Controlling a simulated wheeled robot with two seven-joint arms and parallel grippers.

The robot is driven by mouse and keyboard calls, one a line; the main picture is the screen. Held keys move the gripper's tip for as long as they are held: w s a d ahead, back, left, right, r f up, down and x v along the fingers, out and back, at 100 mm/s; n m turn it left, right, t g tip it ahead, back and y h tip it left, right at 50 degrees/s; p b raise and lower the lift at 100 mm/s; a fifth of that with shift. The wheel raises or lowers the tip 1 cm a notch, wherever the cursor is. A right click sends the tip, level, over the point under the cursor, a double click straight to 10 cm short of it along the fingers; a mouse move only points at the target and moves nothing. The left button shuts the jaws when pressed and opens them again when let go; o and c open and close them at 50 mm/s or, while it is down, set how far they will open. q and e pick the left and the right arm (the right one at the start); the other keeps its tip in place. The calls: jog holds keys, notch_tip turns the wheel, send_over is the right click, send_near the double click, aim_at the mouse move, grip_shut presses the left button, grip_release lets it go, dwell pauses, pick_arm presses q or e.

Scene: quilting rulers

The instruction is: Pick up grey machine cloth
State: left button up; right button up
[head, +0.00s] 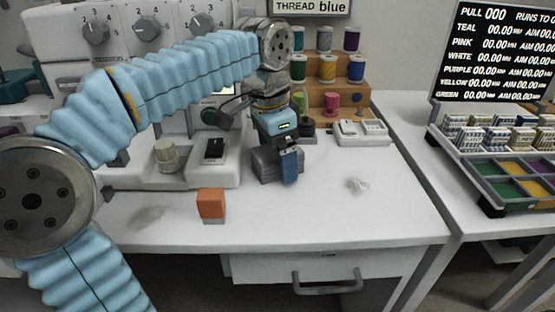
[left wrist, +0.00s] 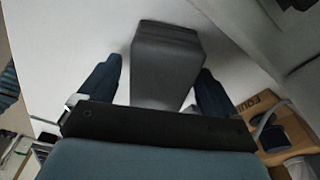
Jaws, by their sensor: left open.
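The grey machine cloth (head: 263,163) is a folded dark grey block on the white table, beside the sewing machine's base. My left gripper (head: 289,172) points down at the cloth and partly hides it in the head view. In the left wrist view the cloth (left wrist: 165,60) lies between the two blue fingers of my left gripper (left wrist: 162,85), which are open with a gap on each side. I cannot tell if the fingers touch it. My right gripper is not in view.
An orange block (head: 211,204) stands near the table's front edge. The sewing machine (head: 130,175) is close on the left.

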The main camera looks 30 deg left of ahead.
pick_arm(q)
jog(key=shift+c, duration=0.3)
jog(key=c, duration=1.1)
jog(key=r, duration=0.2)
jog(key=r+p, duration=0.1)
jog(key=r, duration=0.1)
jog(key=shift+s+d+r, duration=0.15)
jog(key=shift+d+r, duration=0.05)
jog(key=shift+r, duration=0.15)
jog(key=s+d+r+p, duration=0.2)
jog(key=s+d+r, duration=0.6)
jog(key=s, duration=0.2)
jog(key=shift+s+d+r, duration=0.2)
jog(key=shift+s+r, duration=0.15)
jog(key=shift+r, duration=0.05)
jog(key=o, duration=0.6)
jog(key=c, duration=0.5)
